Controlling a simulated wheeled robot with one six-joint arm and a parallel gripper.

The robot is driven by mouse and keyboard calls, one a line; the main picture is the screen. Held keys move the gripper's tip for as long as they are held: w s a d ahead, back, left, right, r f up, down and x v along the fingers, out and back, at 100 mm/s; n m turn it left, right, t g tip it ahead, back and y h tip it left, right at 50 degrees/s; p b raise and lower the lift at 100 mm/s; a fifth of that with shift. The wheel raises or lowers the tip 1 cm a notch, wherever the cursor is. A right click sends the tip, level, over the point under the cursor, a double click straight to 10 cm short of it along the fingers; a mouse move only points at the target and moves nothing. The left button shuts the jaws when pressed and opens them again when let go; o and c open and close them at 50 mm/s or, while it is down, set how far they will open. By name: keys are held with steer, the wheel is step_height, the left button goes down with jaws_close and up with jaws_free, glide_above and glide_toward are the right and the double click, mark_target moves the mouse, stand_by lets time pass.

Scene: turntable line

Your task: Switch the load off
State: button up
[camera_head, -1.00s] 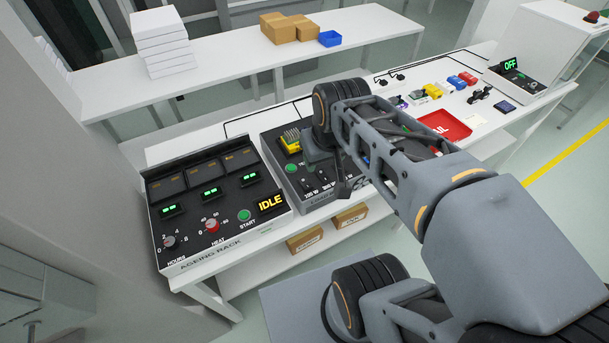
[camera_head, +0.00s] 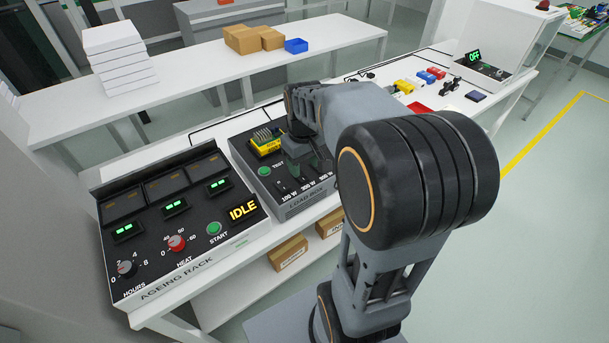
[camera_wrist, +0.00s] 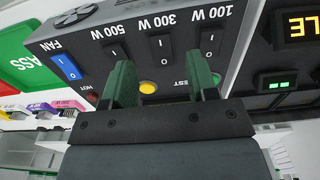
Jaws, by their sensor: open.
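The grey load box (camera_head: 305,206) stands on the bench, right of the ageing rack. In the wrist view, upside down, its dark panel has rocker switches: 100 W (camera_wrist: 212,40), 300 W (camera_wrist: 161,47), 500 W (camera_wrist: 115,51) and a blue fan switch (camera_wrist: 66,66). Which side of the load rockers is pressed I cannot tell. A yellow lamp (camera_wrist: 148,87) is bright; a red lamp (camera_wrist: 92,97) is beside the left finger. My gripper (camera_wrist: 162,80) is open and empty, its green fingers apart in front of the panel. Contact is unclear. The right finger partly hides the green TEST button (camera_wrist: 216,78).
The ageing rack (camera_head: 180,225) reads IDLE. A yellow finned part (camera_head: 266,143) sits on the load box's back. Small coloured parts and a unit reading OFF (camera_head: 474,57) stand farther right. A shelf with boxes (camera_head: 230,65) lies behind.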

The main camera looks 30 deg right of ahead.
mark_target(304, 179)
steer(key=shift+f, duration=2.15)
